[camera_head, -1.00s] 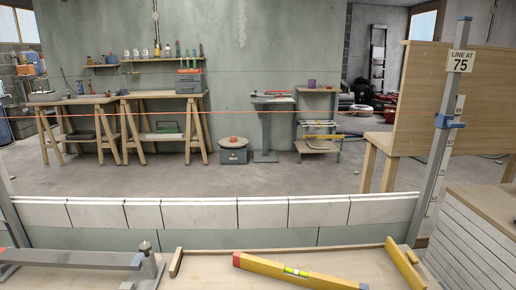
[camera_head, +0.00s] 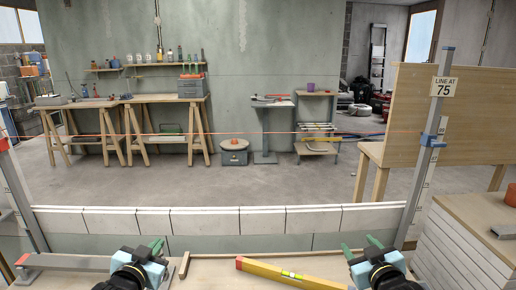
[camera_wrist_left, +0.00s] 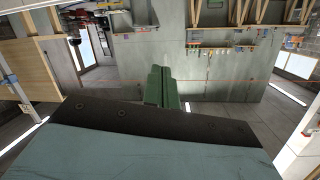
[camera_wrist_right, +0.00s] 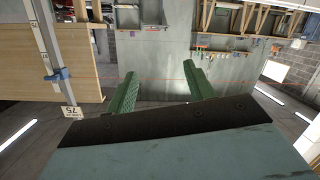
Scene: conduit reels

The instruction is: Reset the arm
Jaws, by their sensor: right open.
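My left gripper (camera_head: 157,243) is in the lower left of the head view, above the near bench. Its green fingers lie together in the left wrist view (camera_wrist_left: 161,86), with nothing seen between them. My right gripper (camera_head: 359,243) is in the lower right of the head view. Its green fingers stand wide apart in the right wrist view (camera_wrist_right: 158,90), and the gap is empty. Both grippers point forward toward the low block wall (camera_head: 262,221). The wrist bodies hide parts of the bench.
A yellow spirit level (camera_head: 290,276) lies on the near bench (camera_head: 215,268) between the grippers. A grey metal bar (camera_head: 65,262) lies at left. An orange string line (camera_head: 270,133) runs across to a post (camera_head: 430,150) with a "LINE AT 75" sign (camera_head: 443,87). Trestle tables (camera_head: 165,100) stand far back.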

